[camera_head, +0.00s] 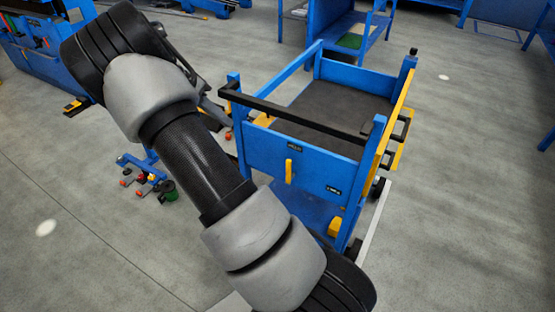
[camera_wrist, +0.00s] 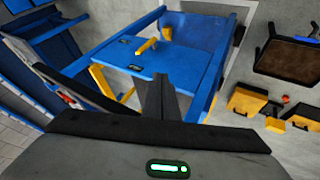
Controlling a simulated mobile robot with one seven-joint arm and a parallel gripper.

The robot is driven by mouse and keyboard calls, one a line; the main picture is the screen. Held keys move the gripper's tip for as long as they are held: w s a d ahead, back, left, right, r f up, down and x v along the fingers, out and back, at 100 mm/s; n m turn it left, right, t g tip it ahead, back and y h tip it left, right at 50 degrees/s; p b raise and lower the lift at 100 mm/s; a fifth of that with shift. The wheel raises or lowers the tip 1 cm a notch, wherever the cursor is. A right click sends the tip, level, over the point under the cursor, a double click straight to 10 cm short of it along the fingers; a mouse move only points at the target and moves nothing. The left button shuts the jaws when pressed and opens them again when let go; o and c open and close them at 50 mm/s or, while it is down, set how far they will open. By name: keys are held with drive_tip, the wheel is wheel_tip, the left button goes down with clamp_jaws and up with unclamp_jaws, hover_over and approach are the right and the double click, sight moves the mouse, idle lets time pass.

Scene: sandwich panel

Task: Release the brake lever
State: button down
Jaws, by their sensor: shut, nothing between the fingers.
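A blue cart (camera_head: 316,158) with a dark top tray stands right of my arm in the head view. A small yellow lever (camera_head: 289,171) sticks out from its blue end panel; I take it to be the brake lever. The lever (camera_wrist: 147,45) also shows in the wrist view, beyond the fingertips and apart from them. A second yellow part (camera_head: 335,227) sits low on the cart, beside a leg. My gripper (camera_wrist: 160,82) is shut and empty, pointing at the cart panel. In the head view I cannot make out its fingertips.
A black handle bar (camera_head: 290,112) runs across the cart's near end, and a yellow side rail (camera_head: 397,100) runs along its right. Open grey floor (camera_head: 480,190) lies right of the cart.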

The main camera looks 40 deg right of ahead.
drive_tip(key=shift+f, duration=0.1)
drive_tip(key=shift+s+d+r+b+x, duration=0.2)
drive_tip(key=shift+s+b+x, duration=0.4)
drive_tip(key=shift+x, duration=3.05)
drive_tip(key=shift+s+d+r+b+x, duration=0.1)
drive_tip(key=shift+s+r+b+x, duration=0.45)
drive_tip(key=shift+x, duration=3.05)
drive_tip(key=shift+s+d+r+b+x, duration=0.1)
drive_tip(key=shift+s+b+x, duration=0.5)
drive_tip(key=shift+x, duration=3.05)
drive_tip(key=shift+w, duration=0.15)
